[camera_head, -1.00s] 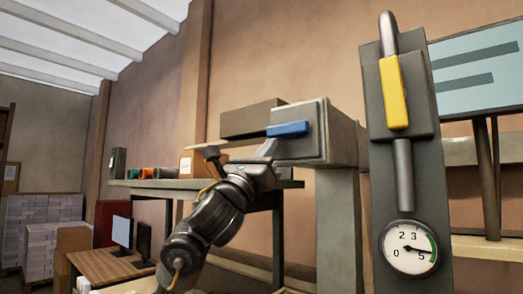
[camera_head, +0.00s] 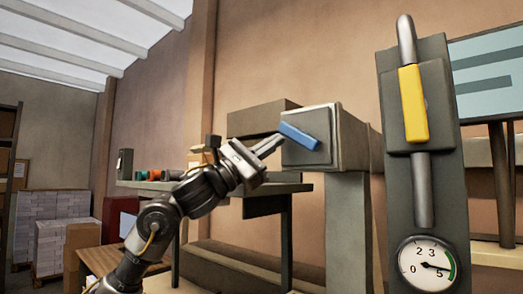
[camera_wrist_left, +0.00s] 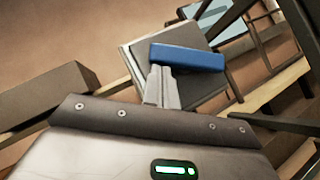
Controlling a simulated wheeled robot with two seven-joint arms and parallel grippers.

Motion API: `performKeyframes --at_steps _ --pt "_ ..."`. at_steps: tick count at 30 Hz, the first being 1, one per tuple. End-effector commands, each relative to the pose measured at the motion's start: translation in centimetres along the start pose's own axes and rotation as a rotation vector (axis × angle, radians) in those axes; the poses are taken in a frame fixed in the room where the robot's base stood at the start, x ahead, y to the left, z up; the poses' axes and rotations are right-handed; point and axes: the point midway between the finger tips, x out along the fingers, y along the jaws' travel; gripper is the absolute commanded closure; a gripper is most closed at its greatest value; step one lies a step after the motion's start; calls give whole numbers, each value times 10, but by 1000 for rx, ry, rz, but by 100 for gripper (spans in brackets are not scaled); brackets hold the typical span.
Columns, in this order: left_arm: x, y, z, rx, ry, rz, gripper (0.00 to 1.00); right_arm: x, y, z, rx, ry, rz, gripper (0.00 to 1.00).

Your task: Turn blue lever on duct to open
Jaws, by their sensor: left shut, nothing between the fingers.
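The blue lever (camera_head: 299,136) is mounted on the grey square plate of the duct (camera_head: 355,140) in the head view, tilted with its right end lower. My left gripper (camera_head: 271,145) is at the lever's left end, coming from the lower left. Its fingers are shut with nothing between them. In the left wrist view the blue lever (camera_wrist_left: 188,57) crosses the plate just beyond the shut fingertips (camera_wrist_left: 159,74). The fingertips overlap the lever's lower left edge in that view; I cannot tell if they touch. My right gripper is not in view.
A grey post with a yellow handle (camera_head: 413,104) and a round gauge (camera_head: 427,264) stands to the right. A shelf (camera_head: 290,186) with small items runs behind my left arm. Boxes and paper stacks (camera_head: 62,240) are at the far left.

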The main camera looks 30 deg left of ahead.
Motion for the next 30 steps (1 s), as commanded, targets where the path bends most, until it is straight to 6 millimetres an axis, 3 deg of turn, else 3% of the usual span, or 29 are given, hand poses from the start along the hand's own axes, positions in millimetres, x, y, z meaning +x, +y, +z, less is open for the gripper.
performKeyframes --at_steps 16,30 --pt "16 17 17 24 -2 -24 100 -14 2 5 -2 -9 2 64" --pt "29 21 29 24 -1 -23 100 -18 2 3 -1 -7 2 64"
